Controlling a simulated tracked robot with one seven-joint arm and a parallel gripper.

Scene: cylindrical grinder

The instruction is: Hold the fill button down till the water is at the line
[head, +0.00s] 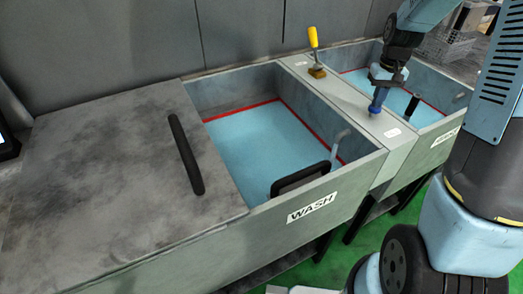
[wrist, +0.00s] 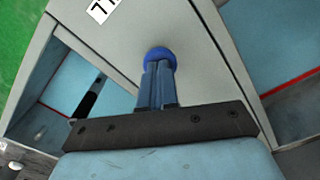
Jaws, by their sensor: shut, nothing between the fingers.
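The blue round button (wrist: 160,54) sits on the grey divider (head: 345,95) between two basins. My gripper (wrist: 158,72) is shut and empty, with its fingertips at the button and partly covering it. In the head view my gripper (head: 377,100) points down at the same spot; whether the button is pressed in cannot be told. In the WASH basin (head: 350,160), light blue water (head: 250,145) lies close to the red line (head: 300,117) along the walls. Any small gap between them is hard to judge.
A yellow-handled lever (head: 313,40) stands on the divider behind my gripper. The second basin (head: 425,130) at right also holds blue water and a red line. A grey cover (head: 110,165) with a black bar handle (head: 186,155) lies left. A black frame (head: 300,179) sits at the front rim.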

